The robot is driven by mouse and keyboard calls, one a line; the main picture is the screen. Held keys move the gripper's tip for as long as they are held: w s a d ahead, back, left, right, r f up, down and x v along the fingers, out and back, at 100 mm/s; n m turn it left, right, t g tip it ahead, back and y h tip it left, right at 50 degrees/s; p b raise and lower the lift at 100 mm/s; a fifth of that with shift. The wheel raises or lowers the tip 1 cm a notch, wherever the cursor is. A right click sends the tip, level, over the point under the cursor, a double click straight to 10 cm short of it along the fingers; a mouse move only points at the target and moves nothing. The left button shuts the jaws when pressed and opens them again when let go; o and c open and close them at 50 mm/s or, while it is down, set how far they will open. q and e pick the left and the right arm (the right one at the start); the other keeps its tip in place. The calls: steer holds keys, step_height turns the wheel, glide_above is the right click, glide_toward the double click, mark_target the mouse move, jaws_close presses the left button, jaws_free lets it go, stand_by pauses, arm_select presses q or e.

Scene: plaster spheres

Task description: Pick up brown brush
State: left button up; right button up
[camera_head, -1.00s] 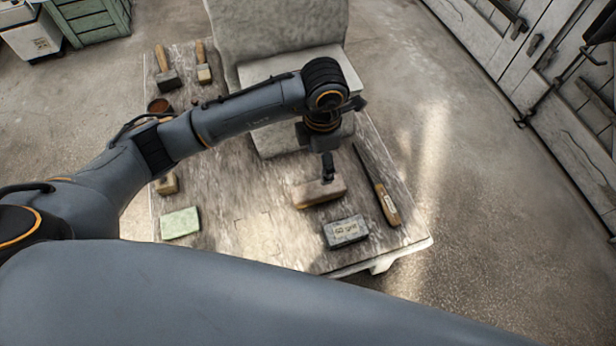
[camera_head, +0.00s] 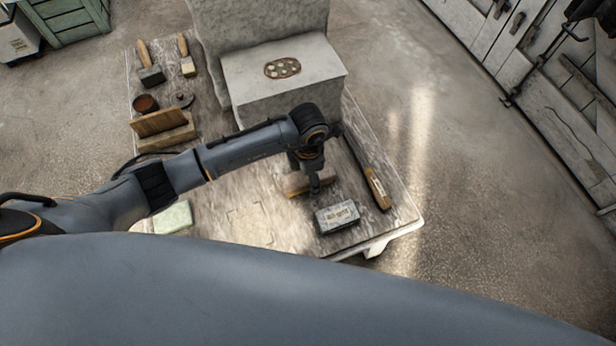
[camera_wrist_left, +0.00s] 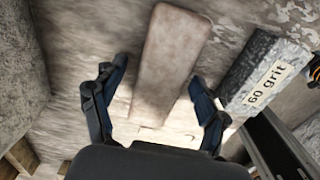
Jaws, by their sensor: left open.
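The brown brush (camera_head: 296,184) lies on the worktable, partly hidden behind my left gripper (camera_head: 314,187). In the left wrist view the brush (camera_wrist_left: 170,50) is a long, flat brown block with rounded ends. There my left gripper (camera_wrist_left: 158,78) is open, with one finger on each side of the brush's near part and gaps between the fingers and the brush. The brush rests on the table and is not gripped. My right gripper is not in view.
A grey 60 grit block (camera_head: 337,218) lies close by at the right, also in the left wrist view (camera_wrist_left: 262,72). A wooden-handled tool (camera_head: 377,188) lies beyond it. A stepped stone block (camera_head: 285,100) stands behind. A green block (camera_head: 173,217) lies left.

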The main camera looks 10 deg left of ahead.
arm_select(q)
steer(key=shift+f, duration=0.1)
steer(key=shift+c, duration=0.2)
steer(key=c, duration=1.3)
steer(key=shift+r, duration=0.6)
steer(key=s+d+r+b, duration=0.1)
steer(key=s+d+r, duration=0.7)
steer(key=s+r, duration=0.3)
steer(key=shift+s+r, duration=0.3)
steer(key=shift+r, duration=0.1)
